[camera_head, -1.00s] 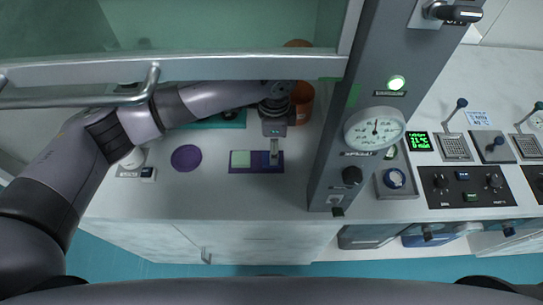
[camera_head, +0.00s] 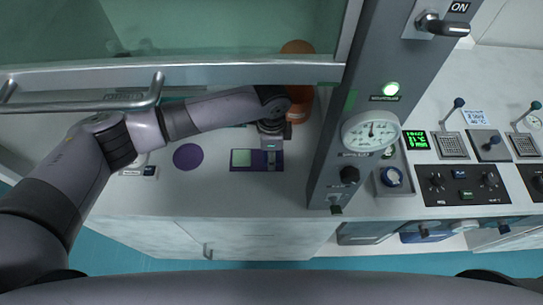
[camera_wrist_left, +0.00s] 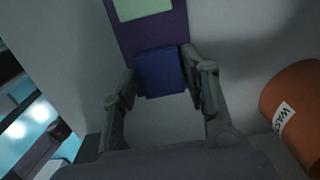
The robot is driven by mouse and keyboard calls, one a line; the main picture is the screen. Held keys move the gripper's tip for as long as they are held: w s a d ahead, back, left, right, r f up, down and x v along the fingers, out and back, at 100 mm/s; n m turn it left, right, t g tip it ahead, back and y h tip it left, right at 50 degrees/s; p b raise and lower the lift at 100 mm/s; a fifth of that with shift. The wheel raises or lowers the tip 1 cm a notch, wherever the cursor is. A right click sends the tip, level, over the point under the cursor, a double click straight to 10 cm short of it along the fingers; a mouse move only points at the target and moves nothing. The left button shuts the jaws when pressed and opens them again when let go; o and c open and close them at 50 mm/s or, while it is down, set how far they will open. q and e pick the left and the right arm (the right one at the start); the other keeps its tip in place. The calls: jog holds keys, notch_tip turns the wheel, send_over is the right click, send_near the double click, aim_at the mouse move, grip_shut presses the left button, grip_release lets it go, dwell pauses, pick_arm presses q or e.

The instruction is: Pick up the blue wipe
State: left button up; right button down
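The blue wipe (camera_wrist_left: 160,72) is a small dark blue square at the near end of a purple tray (camera_wrist_left: 155,35). A pale green wipe (camera_wrist_left: 140,8) lies farther along the same tray. It also shows in the head view (camera_head: 241,158), with the blue wipe to its right mostly hidden by my gripper. My left gripper (camera_wrist_left: 163,85) is open, with its fingers on either side of the blue wipe. In the head view my left gripper (camera_head: 271,155) points down over the tray's right part. Whether the fingers touch the wipe, I cannot tell. My right gripper is not in view.
An orange waste container (camera_wrist_left: 298,112) stands close to my left gripper. A purple disc (camera_head: 187,157) lies left of the tray. A grey post with a round gauge (camera_head: 371,132) rises to the right. The raised glass sash (camera_head: 230,74) spans above my arm.

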pick_arm(q)
jog(key=c, duration=0.3)
jog(key=shift+c, duration=0.2)
notch_tip(320, 180, up, 10)
jog(key=b, duration=0.2)
dwell(0.7)
jog(key=shift+f, duration=0.1)
dwell(0.3)
